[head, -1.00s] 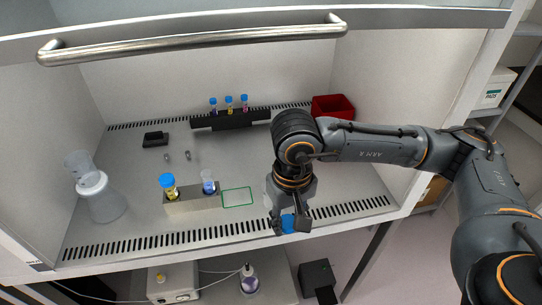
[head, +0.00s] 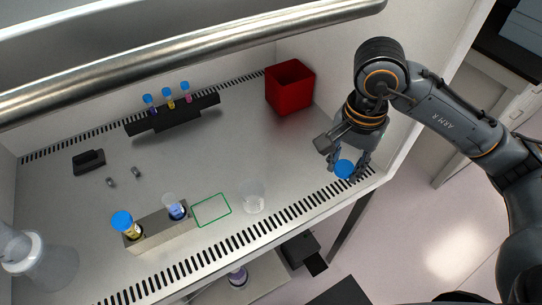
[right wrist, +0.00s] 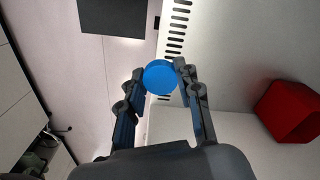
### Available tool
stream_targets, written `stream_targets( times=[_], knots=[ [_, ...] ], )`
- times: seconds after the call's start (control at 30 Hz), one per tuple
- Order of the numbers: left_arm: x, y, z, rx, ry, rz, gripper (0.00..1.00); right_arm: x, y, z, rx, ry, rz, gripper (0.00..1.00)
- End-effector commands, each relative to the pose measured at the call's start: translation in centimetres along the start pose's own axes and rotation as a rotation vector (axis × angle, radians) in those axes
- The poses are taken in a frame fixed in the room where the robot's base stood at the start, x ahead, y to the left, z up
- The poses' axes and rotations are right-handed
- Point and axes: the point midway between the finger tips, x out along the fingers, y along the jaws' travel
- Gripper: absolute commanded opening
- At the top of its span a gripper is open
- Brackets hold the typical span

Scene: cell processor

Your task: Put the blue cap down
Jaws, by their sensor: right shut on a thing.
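The blue cap (head: 344,169) is held between the fingertips of my right gripper (head: 347,166), near the front right edge of the hood floor. The cap also shows in the right wrist view (right wrist: 160,77), with a finger on either side of it. The cap appears raised above the surface, near the slotted front strip. My left gripper is not in view.
A clear beaker (head: 253,198) stands right of the green outline. A red bin (head: 290,87) stands at the back right. A black rack (head: 172,116) with several capped vials is at the back. A flask (head: 45,258) is at left. The middle floor is clear.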

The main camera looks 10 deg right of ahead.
Motion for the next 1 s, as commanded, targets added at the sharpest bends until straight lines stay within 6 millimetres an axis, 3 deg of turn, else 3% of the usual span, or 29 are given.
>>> stream_targets(
  times=[0.17, 0.37, 0.5, 0.87, 1.0],
  knots=[
    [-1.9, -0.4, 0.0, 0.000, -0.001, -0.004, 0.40, 1.1, -3.4, -1.0, -0.001, -0.007, 0.003, 0.00],
    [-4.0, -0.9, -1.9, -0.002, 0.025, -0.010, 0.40, 3.3, -8.1, -2.7, -0.002, -0.006, 0.004, 0.00],
    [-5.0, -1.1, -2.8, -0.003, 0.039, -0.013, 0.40, 6.3, -10.1, -3.5, -0.001, -0.006, 0.006, 0.00],
    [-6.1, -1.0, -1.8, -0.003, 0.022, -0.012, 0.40, 9.8, -12.8, -4.5, -0.003, -0.002, 0.003, 0.00],
    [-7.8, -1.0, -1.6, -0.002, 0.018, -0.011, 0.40, 11.7, -12.6, -4.5, -0.003, -0.004, 0.004, 0.00]
  ],
)
